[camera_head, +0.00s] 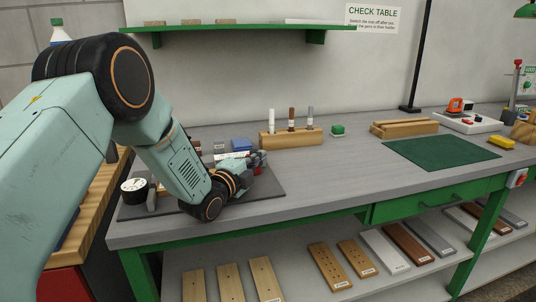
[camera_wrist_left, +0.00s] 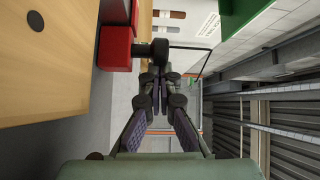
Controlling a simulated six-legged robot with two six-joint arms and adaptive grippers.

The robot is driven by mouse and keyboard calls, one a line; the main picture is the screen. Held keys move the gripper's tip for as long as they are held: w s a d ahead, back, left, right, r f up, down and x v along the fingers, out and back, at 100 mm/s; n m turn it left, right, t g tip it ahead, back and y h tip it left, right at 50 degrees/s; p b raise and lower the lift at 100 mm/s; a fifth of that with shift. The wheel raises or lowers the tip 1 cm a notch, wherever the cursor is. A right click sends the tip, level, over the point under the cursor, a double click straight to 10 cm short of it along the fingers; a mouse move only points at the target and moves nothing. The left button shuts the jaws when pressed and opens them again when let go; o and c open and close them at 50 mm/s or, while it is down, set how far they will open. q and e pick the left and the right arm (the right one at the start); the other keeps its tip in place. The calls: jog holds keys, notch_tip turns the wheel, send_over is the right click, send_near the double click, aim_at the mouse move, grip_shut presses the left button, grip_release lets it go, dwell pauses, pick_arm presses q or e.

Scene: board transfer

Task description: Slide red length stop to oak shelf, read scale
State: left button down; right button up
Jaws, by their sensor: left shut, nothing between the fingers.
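My left arm reaches over the dark mat (camera_head: 270,188) at the left of the grey table. My left gripper (camera_head: 260,162) is partly hidden by its own wrist in the head view. In the left wrist view the fingers of this gripper (camera_wrist_left: 161,82) are together and empty. A red block (camera_wrist_left: 115,48), likely the length stop, shows just beyond them with a black knob (camera_wrist_left: 160,49) beside it. Whether the fingers touch the knob cannot be told. A pale wooden surface (camera_wrist_left: 45,65) lies left of the block. No readable scale shows. My right gripper is out of view.
A wooden block with upright markers (camera_head: 291,138), a small green item (camera_head: 338,130) and a green mat (camera_head: 440,151) are further right. Several boards (camera_head: 328,266) lie on the lower shelf. The table's front middle is clear.

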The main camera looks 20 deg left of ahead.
aim_at(251, 153)
pick_arm(q)
jog(key=s+a, duration=0.1)
jog(key=a+p, duration=0.1)
jog(key=a, duration=0.1)
jog(key=shift+s+a, duration=0.15)
jog(key=shift+s, duration=0.25)
jog(key=shift+d, duration=0.25)
jog(key=shift+a, duration=0.1)
